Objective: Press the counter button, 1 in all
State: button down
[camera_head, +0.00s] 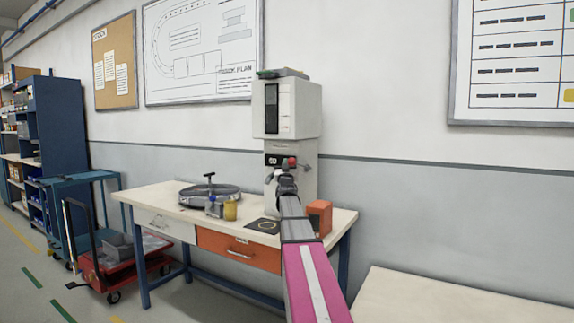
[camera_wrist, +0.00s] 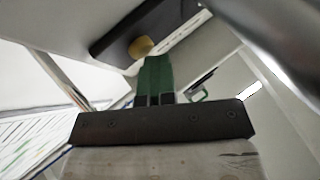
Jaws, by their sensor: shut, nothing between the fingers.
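The white machine (camera_head: 287,110) stands at the back of the workbench. On its lower front is a dark counter panel (camera_head: 271,160) with a small light display. A red knob-like part (camera_head: 291,162) shows at the panel's right end, partly behind my wrist. In the wrist view, my gripper (camera_wrist: 154,62) is shut and empty, with its green fingers together. Beyond the fingertips is a dark panel (camera_wrist: 112,36) with a round yellowish part (camera_wrist: 140,46). I cannot tell whether the fingertips touch it, or whether this part is the counter button.
The workbench (camera_head: 150,197) carries a round grey tray-like thing (camera_head: 210,194), a yellow jar (camera_head: 230,210) and an orange block (camera_head: 320,217). A red cart (camera_head: 120,262) stands at the left. A second pale tabletop (camera_head: 440,298) lies at the front right.

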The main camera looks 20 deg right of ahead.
jog(key=shift+s+a+r, duration=0.2)
jog(key=shift+s+a, duration=0.3)
jog(key=shift+s, duration=0.35)
jog(key=shift+a, duration=0.15)
jog(key=shift+s+a+f, duration=0.1)
jog(key=shift+s+a, duration=0.65)
jog(key=shift+a, duration=0.2)
jog(key=shift+s+a, duration=0.7)
jog(key=shift+a, duration=0.25)
